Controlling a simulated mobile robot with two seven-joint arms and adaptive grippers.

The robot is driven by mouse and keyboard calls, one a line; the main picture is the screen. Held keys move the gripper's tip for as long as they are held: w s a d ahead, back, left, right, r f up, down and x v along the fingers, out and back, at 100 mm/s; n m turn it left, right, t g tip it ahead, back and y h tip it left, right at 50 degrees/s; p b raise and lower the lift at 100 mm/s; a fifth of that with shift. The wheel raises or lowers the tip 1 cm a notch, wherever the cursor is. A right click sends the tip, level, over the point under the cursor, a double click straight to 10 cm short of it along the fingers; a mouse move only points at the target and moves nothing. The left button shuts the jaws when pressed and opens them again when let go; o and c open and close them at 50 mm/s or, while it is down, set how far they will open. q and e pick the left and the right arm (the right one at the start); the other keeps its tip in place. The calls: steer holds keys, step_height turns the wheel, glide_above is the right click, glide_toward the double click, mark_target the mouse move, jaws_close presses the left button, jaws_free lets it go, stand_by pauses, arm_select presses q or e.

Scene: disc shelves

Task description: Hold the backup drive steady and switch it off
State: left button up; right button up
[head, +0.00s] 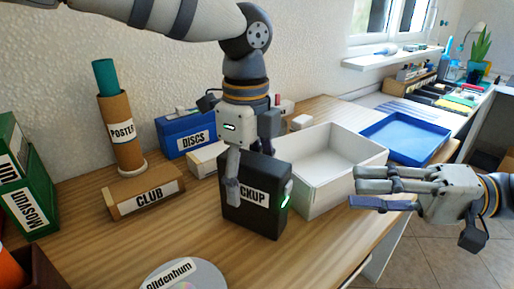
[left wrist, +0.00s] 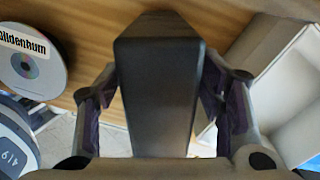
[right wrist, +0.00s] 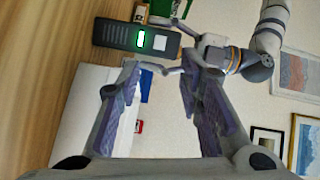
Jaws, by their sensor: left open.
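The backup drive (head: 258,222), a black upright box labelled "…CKUP", stands on the wooden desk. My left gripper (head: 248,172) reaches down over it, open, one finger in front of the label. In the left wrist view the drive (left wrist: 160,85) lies between the two fingers, with gaps visible at both sides. My right gripper (head: 362,186) is open and empty to the right of the drive, pointing at it. In the right wrist view the drive's end face (right wrist: 115,36) shows a lit green light (right wrist: 140,40) and a white switch (right wrist: 160,43), beyond the open fingers.
A white open box (head: 325,185) stands right beside the drive, with a blue tray (head: 405,138) behind. A disc (head: 180,275) lies at the front. A "CLUB" block (head: 147,200), poster tube (head: 122,130) and blue "DISCS" box (head: 190,137) stand left.

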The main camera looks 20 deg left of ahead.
arm_select(q)
steer(key=shift+f, duration=1.25)
jaws_close()
arm_select(e)
jaws_close()
